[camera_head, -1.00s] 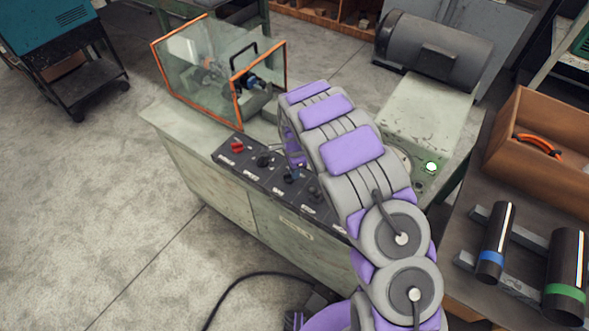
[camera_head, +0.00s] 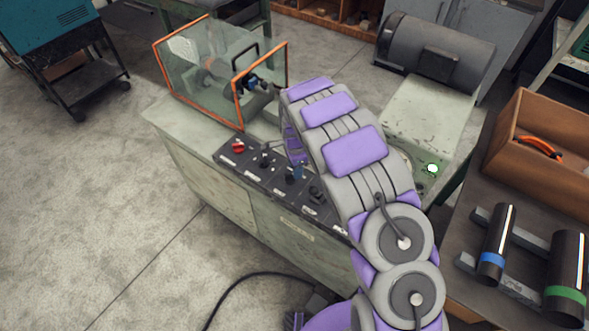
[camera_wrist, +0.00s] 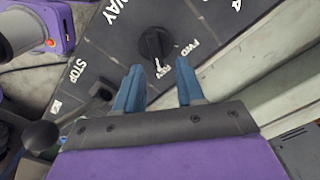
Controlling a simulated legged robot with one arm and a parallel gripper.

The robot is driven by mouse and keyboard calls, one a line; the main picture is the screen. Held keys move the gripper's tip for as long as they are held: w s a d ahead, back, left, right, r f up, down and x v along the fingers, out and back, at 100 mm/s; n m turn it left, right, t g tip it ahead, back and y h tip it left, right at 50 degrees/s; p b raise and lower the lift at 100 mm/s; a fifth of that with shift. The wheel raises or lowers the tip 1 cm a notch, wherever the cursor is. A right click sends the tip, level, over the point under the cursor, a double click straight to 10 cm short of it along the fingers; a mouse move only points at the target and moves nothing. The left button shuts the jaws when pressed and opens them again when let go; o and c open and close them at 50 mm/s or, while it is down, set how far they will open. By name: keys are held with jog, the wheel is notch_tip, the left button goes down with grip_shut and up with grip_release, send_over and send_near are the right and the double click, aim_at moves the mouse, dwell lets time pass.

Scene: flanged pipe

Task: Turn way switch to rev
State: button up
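The way switch is a black rotary knob (camera_wrist: 156,43) on a dark panel, beside the printed words WAY, FWD and REV.
The panel (camera_head: 225,158) also carries a red knob (camera_head: 238,146), a lever switch (camera_head: 265,160) and another black knob (camera_head: 315,192). An orange-framed clear guard (camera_head: 195,65) stands behind on the bench. A grey motor (camera_head: 435,48) is at the back right.

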notch_tip(320, 180, up, 15)
jog(key=p, duration=0.2)
jog(key=shift+a+r, duration=0.2)
dwell(0.4)
jog(key=s+d+r+n, duration=0.5)
jog(key=s+d+r, duration=0.7)
jog(key=s+d, duration=0.25)
jog(key=s+d+n+g, duration=0.1)
jog(key=s+n, duration=0.3)
jog(key=s, duration=0.9)
jog(key=s+d+r+n, duration=0.1)
jog(key=s+d+n, duration=0.2)
jog(key=s, duration=1.1)
jog(key=shift+d+r+n+g, duration=0.15)
jog(key=shift+r+n+g, duration=0.2)
jog(key=shift+n, duration=0.25)
